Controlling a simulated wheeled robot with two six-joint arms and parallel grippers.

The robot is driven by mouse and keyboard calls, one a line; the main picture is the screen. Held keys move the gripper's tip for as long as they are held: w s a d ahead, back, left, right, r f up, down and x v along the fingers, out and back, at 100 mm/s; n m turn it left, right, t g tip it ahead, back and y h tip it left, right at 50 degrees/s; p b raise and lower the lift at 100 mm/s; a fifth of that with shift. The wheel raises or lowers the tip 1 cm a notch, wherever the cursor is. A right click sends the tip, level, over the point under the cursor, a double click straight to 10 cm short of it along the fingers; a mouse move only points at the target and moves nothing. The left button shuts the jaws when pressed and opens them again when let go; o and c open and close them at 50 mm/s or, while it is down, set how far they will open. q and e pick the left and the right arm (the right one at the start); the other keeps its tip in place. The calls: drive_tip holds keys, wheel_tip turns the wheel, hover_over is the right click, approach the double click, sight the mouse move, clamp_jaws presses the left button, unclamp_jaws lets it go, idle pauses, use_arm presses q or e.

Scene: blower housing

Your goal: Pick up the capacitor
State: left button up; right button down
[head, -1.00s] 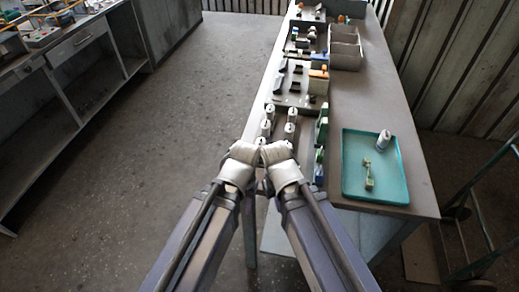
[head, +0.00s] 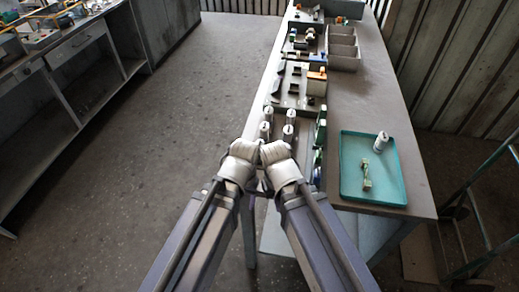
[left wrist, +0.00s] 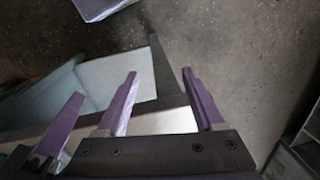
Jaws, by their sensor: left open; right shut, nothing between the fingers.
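Several light cylinders that look like capacitors (head: 288,133) stand upright in a group at the table's left edge, just beyond my grippers in the head view. One more capacitor (head: 381,142) stands in the teal tray (head: 349,192). My left gripper (head: 240,155) is in front of the group, apart from it; its fingers are hard to make out there. In the left wrist view the left gripper (left wrist: 160,75) is open and empty over the floor. My right gripper (head: 275,155) is close beside it, shut and empty, its fingertips mostly hidden.
A green-beige part (head: 366,176) lies in the tray. Green parts (head: 320,130) stand right of the cylinder group. Trays of small parts and a grey divided bin (head: 343,48) fill the table's far left side. The table's right side (head: 385,95) is clear. A trolley (head: 480,190) stands at right.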

sight(259, 145)
use_arm(q)
drive_tip(key=shift+o, duration=0.2)
drive_tip(key=w+d+r+n+t+h+p, duration=0.1)
drive_tip(key=w+d+r+t+p, duration=0.3)
drive_tip(key=w+r+p, duration=0.5)
drive_tip(key=w+d+r, duration=0.1)
drive_tip(key=w+r, duration=0.3)
drive_tip(key=w, duration=0.1)
drive_tip(key=shift+h+p, duration=0.35)
drive_tip(key=shift+h, duration=0.05)
use_arm(e)
wheel_tip(259, 145, up, 11)
use_arm(q)
drive_tip(key=b+x, duration=0.7)
drive_tip(key=x, duration=0.1)
drive_tip(key=shift+w+f+b, duration=0.1)
drive_tip(key=shift+f+b, duration=0.1)
drive_tip(key=shift+b, duration=0.1)
drive_tip(key=shift+r, duration=0.1)
use_arm(e)
wheel_tip(259, 145, down, 7)
use_arm(q)
clamp_jaws()
drive_tip(key=shift+r, duration=0.15)
